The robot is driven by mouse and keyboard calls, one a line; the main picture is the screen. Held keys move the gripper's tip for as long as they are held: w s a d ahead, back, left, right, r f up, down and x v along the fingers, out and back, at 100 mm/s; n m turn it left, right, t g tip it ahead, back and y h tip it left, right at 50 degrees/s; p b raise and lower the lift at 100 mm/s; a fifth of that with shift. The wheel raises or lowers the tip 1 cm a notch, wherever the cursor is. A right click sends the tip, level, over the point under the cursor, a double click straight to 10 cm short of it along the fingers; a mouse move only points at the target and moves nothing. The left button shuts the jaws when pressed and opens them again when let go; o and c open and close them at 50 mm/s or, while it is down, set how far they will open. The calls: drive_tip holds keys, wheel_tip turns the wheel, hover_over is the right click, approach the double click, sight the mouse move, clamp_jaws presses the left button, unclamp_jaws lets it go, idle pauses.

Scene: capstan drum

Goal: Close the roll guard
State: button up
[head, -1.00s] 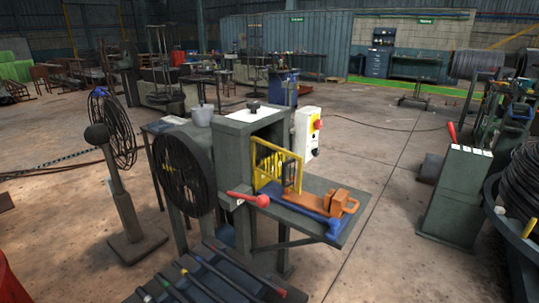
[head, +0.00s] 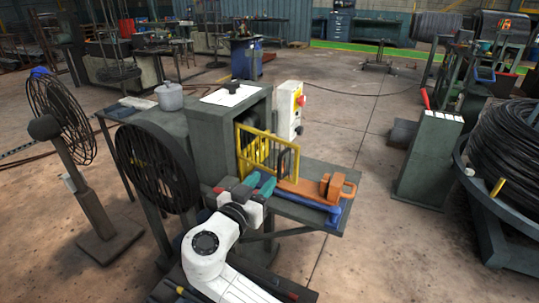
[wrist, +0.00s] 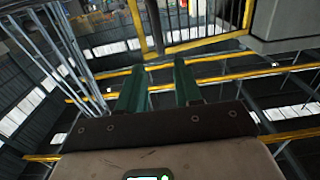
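The roll guard is a yellow barred frame (head: 268,133) on the near edge of the grey machine housing (head: 214,126). It stands swung out from the housing opening, over the side shelf. A dark upright loop handle (head: 284,160) shows by its outer end. My gripper (head: 262,181) is low in front of the guard, with its green fingers pointing toward it. In the wrist view the fingers are spread with nothing between them (wrist: 159,65). The guard's yellow rail (wrist: 205,42) and dark bars show just beyond the fingertips; contact cannot be told.
The shelf holds an orange clamp-like block (head: 334,187) and a blue bar (head: 318,209). A white control box (head: 289,108) is behind the housing. A black fan-like wheel (head: 155,168) and a pedestal fan (head: 62,115) stand left. Open floor lies right of the shelf.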

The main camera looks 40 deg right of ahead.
sight(279, 162)
drive_tip(key=p+x, duration=0.2)
drive_tip(key=x, duration=0.7)
drive_tip(key=shift+r, duration=0.1)
drive_tip(key=shift+p+x, duration=0.3)
drive_tip(key=shift+x, duration=0.6)
clamp_jaws()
drive_tip(key=shift+a, duration=0.1)
